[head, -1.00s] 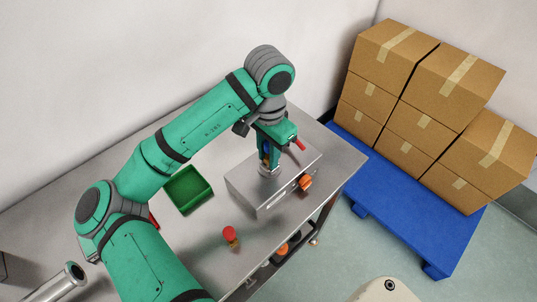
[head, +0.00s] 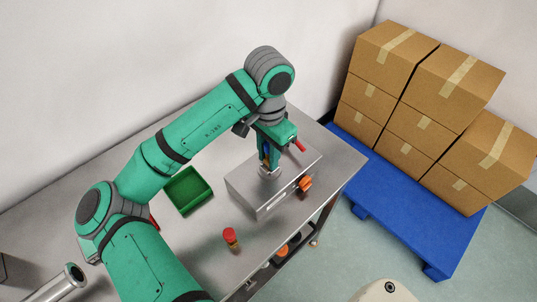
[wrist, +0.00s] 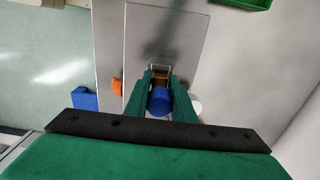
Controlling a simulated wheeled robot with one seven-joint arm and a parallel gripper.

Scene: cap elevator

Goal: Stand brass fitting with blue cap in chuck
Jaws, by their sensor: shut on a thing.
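My gripper (head: 268,163) is shut on the brass fitting with the blue cap, above the metal box on the table. In the wrist view the blue cap (wrist: 159,101) sits between the green fingers, with the brass body (wrist: 160,76) beyond it. The chuck (wrist: 160,67) shows as a pale clear-edged piece at the far end of the fitting. In the head view the fingers mostly hide the fitting, and the chuck (head: 268,173) is a small grey shape below them on the box. I cannot tell whether the fitting's lower end is seated in it.
A green bin (head: 188,190) lies behind. Cartons (head: 425,125) on a blue pallet (head: 400,200) stand at right.

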